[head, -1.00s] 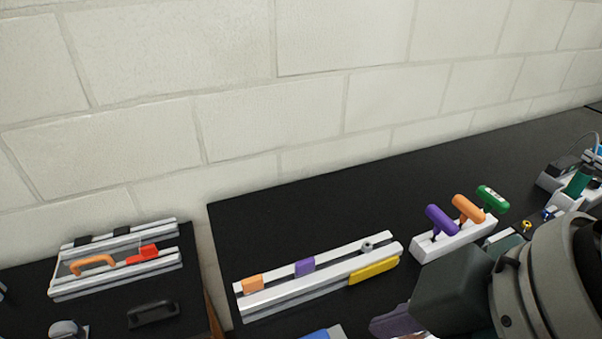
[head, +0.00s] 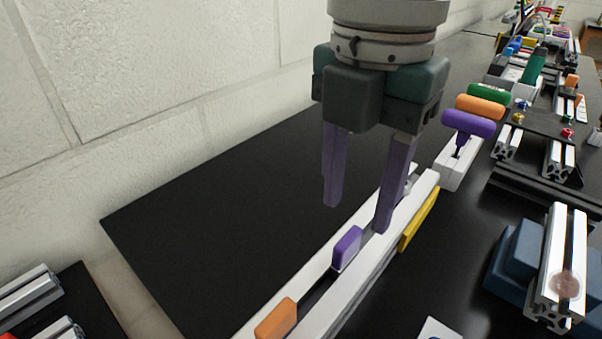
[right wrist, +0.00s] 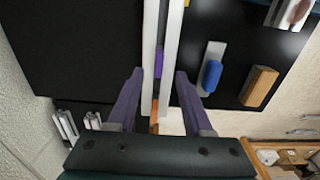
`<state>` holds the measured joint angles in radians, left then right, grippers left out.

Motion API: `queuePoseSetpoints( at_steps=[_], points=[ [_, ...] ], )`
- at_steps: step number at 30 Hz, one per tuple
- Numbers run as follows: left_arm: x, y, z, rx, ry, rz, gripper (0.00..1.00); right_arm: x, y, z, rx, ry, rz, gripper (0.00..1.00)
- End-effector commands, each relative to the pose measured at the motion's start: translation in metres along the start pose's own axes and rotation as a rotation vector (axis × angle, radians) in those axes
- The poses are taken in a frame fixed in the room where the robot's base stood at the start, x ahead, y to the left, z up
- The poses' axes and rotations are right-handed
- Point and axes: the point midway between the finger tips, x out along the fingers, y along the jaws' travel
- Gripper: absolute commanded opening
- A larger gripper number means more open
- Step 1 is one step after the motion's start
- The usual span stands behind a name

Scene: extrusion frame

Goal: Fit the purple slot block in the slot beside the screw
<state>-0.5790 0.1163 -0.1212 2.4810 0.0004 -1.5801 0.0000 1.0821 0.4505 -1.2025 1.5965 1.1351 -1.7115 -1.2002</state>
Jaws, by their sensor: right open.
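The purple slot block (head: 347,248) stands in the channel between the two rails of the white extrusion (head: 300,288). It also shows in the right wrist view (right wrist: 159,62). An orange block (head: 276,320) sits in the same channel, nearer the front. A grey screw (head: 409,184) at the far end is partly hidden behind a finger. My right gripper (head: 356,217) is open and empty, its purple fingers pointing down above the extrusion just beyond the purple block. In the right wrist view, its fingers (right wrist: 160,72) lie on either side of the extrusion. My left gripper is out of view.
A yellow block (head: 419,220) is on the extrusion's right side. A white rack (head: 458,165) with purple, orange and green handles stands behind. A blue fixture (head: 515,260) with another extrusion is at right. The black table (head: 220,215) left of the rail is clear.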

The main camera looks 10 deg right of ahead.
Motion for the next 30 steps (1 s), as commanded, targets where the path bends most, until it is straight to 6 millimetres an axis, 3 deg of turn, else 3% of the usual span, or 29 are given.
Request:
queuePoseSetpoints(
  at_steps=[13, 22, 30],
  points=[
    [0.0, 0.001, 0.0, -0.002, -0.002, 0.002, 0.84, 0.057, 0.0, -0.004, -0.001, 0.0, 0.0, 0.51],
    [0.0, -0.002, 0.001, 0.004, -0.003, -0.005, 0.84, 0.062, 0.0, -0.003, -0.001, -0.001, 0.003, 0.51],
    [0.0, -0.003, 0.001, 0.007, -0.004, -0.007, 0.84, 0.062, 0.0, -0.003, -0.001, -0.001, 0.002, 0.2]
  ],
)
